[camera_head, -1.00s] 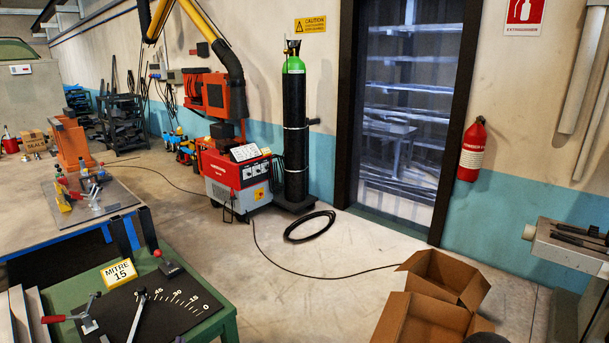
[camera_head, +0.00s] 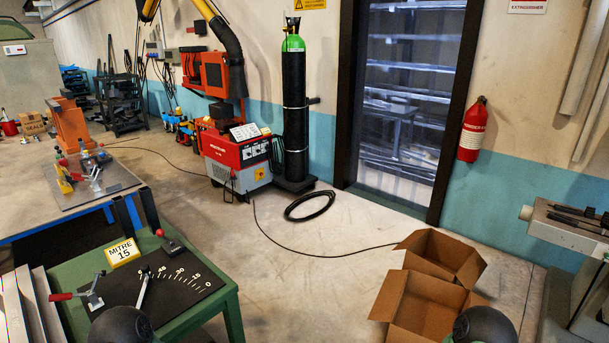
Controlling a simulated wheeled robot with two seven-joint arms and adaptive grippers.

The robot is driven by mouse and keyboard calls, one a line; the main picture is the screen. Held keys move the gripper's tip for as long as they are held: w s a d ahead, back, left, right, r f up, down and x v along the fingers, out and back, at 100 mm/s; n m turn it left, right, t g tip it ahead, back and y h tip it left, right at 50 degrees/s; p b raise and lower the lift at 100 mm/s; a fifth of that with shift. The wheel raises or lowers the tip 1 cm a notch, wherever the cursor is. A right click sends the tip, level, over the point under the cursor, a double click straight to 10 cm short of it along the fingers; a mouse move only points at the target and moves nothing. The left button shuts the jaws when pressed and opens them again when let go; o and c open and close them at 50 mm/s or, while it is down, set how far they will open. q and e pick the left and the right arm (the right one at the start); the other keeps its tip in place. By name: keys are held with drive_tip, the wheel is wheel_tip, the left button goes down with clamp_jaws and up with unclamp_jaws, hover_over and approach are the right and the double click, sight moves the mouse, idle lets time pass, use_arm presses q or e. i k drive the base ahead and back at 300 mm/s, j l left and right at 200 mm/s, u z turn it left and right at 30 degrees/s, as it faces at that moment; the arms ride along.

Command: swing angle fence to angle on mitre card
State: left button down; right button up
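The yellow mitre card (camera_head: 122,252) reads "MITRE 15" and stands at the back left of a green table (camera_head: 222,292). A black plate (camera_head: 185,296) on that table bears a white angle scale with marks from 0 up. The angle fence, a thin grey bar (camera_head: 143,290), points away from me near the high-number end of the scale. A clamp with a red handle (camera_head: 62,297) sits at the plate's left. Rounded dark parts of my arms show at the bottom edge, left and right. Neither gripper's fingers can be seen.
Grey lengths of stock (camera_head: 28,306) stand at the left. Open cardboard boxes (camera_head: 425,305) are on the floor to the right. Clear floor lies between table and boxes.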

sight(145, 268)
drive_tip(key=u, duration=1.25)
